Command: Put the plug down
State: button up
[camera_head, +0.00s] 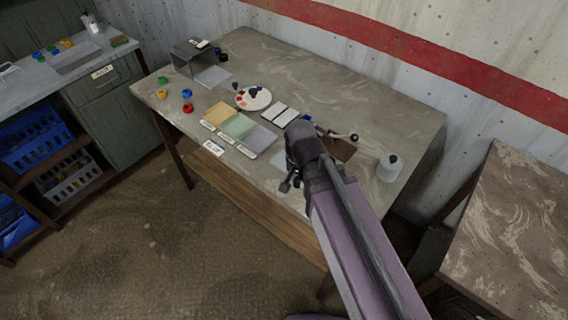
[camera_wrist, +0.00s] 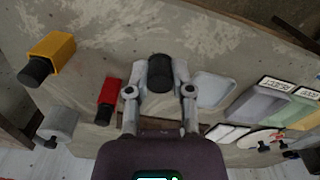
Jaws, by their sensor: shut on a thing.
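My gripper (camera_wrist: 160,88) is shut on a dark cylindrical piece, which I take for the plug (camera_wrist: 160,72). The plug sits between the two fingertips, over the grey worktable; I cannot tell whether it touches the top. In the head view my gripper (camera_head: 291,182) is near the table's front edge, and my arm hides the plug. A pale rounded tray (camera_wrist: 213,90) lies just right of the fingers in the wrist view, apart from the plug.
In the wrist view, a red piece (camera_wrist: 109,92) and a yellow piece (camera_wrist: 52,52), both with black ends, lie left of my gripper. A pale bottle (camera_head: 389,167) stands at the table's right. Coloured mats (camera_head: 238,125) and a round palette (camera_head: 253,98) lie further left.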

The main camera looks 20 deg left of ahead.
jog(key=shift+s+d+f, duration=0.35)
jog(key=shift+s+f, duration=0.1)
jog(key=shift+s, duration=0.1)
jog(key=b, duration=0.2)
send_over(285, 161)
jog(key=s, duration=0.1)
jog(key=shift+d+f, duration=0.3)
jog(key=shift+f, duration=0.35)
jog(key=shift+w+a, duration=0.2)
jog(key=shift+w, duration=0.2)
jog(key=shift+w+a+f+b, duration=0.1)
jog(key=shift+w+f+b, duration=0.1)
jog(key=shift+f+b, duration=1.4)
jog(key=shift+f, duration=0.2)
jog(key=shift+f, duration=0.2)
